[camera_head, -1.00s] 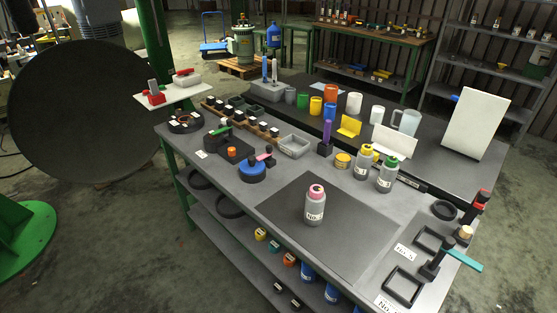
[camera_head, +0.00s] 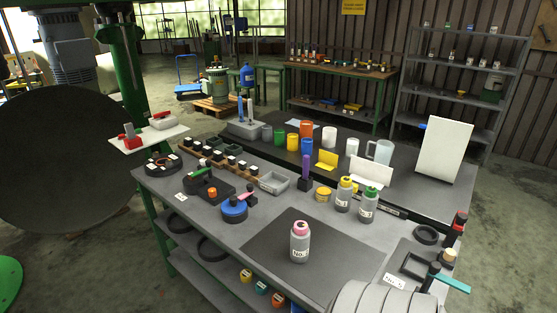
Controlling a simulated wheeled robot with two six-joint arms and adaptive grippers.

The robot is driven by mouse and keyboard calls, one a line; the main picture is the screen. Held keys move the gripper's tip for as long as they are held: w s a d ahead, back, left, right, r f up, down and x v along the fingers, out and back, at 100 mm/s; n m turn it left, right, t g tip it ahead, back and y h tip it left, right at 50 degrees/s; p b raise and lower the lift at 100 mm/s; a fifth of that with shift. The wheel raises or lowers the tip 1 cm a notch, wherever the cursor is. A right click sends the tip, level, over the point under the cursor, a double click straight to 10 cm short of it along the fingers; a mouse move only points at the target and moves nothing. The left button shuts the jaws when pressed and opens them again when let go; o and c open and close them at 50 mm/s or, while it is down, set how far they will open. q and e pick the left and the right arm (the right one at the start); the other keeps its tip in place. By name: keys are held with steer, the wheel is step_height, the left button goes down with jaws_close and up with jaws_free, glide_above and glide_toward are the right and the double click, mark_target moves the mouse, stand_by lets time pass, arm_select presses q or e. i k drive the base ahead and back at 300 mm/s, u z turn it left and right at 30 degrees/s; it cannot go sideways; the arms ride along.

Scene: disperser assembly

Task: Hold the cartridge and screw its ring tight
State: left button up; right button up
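A grey bottle-shaped container with a pink ring on top (camera_head: 299,242) stands upright on the dark mat (camera_head: 335,270) in the middle of the near table. It carries a white label with "No." on it; it looks like the cartridge. I cannot tell how tight the ring is. Neither gripper shows in the head view. A light grey rounded part, probably my own arm, covers the mat's lower right corner. Nothing touches the container.
Two similar bottles, one with a yellow top (camera_head: 344,194) and one with a green top (camera_head: 368,204), stand behind the mat. A blue round piece (camera_head: 234,209) and a grey tray (camera_head: 274,183) lie to the left. The mat around the container is clear.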

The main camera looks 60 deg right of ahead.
mark_target(301, 227)
steer(key=i, duration=2)
steer(key=z, duration=3.5)
